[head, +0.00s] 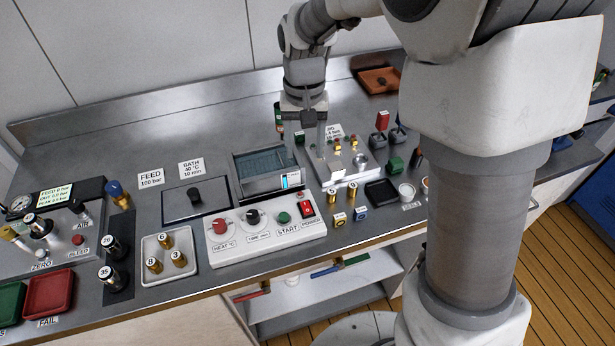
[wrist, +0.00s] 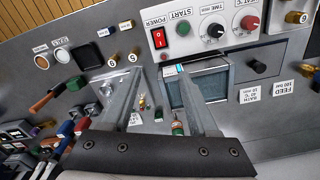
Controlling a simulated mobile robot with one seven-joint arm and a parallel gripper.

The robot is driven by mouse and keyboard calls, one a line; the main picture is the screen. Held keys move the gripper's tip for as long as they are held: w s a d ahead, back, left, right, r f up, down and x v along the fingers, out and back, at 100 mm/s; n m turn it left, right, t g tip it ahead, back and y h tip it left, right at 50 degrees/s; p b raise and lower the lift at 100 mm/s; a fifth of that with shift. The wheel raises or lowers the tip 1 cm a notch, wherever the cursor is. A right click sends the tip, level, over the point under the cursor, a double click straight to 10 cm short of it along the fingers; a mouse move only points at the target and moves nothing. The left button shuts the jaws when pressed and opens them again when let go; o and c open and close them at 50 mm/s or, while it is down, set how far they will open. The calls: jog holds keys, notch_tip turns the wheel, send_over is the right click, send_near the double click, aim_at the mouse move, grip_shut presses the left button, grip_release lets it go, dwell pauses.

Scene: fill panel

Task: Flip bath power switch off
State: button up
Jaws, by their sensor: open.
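The red bath power switch (head: 306,209) sits at the right end of a white control box (head: 262,240), beside the "POWER" label. The switch also shows in the wrist view (wrist: 158,39), upside down near the top. Its rocker is too small to tell on from off. My gripper (head: 308,145) hangs pointing down behind the box, above the area between the bath and the steel block, apart from the switch. In the wrist view its two fingers (wrist: 162,82) are spread with nothing between them. The bath (head: 268,168), a dark steel-rimmed tank, is behind the box.
The box also carries a green start button (head: 284,217), a black time knob (head: 253,216) and a red heat knob (head: 220,225). Small numbered brass parts (head: 331,196) stand right of it. A tray of brass parts (head: 170,258) is on its left. A steel block (head: 346,166) stands behind right.

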aim_at(304, 201)
jog(key=f+n, duration=0.1)
jog(key=f, duration=0.4)
jog(key=f+n, duration=0.1)
jog(key=f, duration=0.5)
jog(key=f+n+p, duration=0.1)
jog(key=f, duration=0.5)
jog(key=shift+w+a+n, duration=0.2)
jog(key=shift+w+n, duration=0.15)
jog(key=shift+n, duration=0.05)
grip_shut()
